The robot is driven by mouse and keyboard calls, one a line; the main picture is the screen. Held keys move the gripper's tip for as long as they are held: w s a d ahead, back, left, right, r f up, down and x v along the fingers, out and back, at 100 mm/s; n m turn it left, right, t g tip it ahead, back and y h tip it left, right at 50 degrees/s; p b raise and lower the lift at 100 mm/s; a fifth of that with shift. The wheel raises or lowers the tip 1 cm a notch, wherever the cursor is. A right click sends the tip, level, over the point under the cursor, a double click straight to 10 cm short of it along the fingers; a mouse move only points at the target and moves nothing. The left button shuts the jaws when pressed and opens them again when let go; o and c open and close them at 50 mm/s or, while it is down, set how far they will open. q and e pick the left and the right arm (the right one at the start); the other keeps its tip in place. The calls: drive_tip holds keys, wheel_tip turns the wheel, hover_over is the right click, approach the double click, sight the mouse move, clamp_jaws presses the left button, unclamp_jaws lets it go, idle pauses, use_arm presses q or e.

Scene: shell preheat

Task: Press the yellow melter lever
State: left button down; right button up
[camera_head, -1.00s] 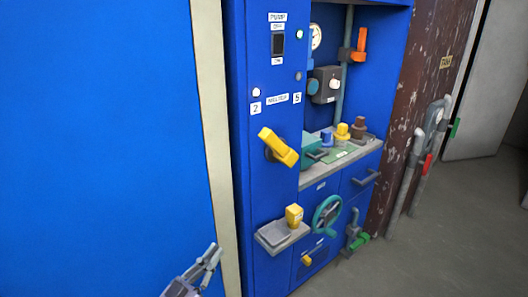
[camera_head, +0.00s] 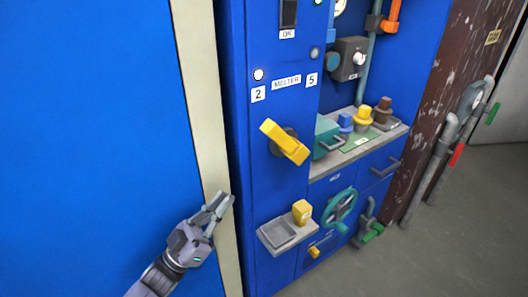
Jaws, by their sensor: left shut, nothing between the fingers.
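The yellow melter lever (camera_head: 285,142) is mounted on the blue cabinet front (camera_head: 262,195), below the MELTER label (camera_head: 286,82). It slopes from upper left down to the right, between the "2" and "5" marks above it. My left gripper (camera_head: 221,201) is at the lower left, in front of the pale post. It is shut and empty, pointing up and right. It is below and left of the lever and apart from it in the picture. My right gripper is not in view.
A grey shelf (camera_head: 268,241) with a yellow block (camera_head: 301,211) juts out below the lever. A teal handwheel (camera_head: 340,205) is to its right. A counter (camera_head: 345,160) holds several small coloured items. A large blue panel (camera_head: 80,130) fills the left side.

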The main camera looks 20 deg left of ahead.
use_arm(q)
drive_tip(key=p, duration=0.2)
approach(286, 142)
wheel_tip(286, 142, up, 4)
drive_tip(key=w, duration=0.3)
drive_tip(key=shift+w+d+r, duration=0.25)
drive_tip(key=shift+w+d, duration=0.2)
drive_tip(key=shift+d, duration=0.15)
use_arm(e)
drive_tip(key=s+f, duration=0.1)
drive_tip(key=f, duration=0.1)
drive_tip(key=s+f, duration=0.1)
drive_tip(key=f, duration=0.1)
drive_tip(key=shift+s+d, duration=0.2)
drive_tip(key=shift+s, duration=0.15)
use_arm(q)
drive_tip(key=shift+w, duration=0.1)
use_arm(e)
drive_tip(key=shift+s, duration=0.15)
use_arm(q)
drive_tip(key=shift+r, duration=0.2)
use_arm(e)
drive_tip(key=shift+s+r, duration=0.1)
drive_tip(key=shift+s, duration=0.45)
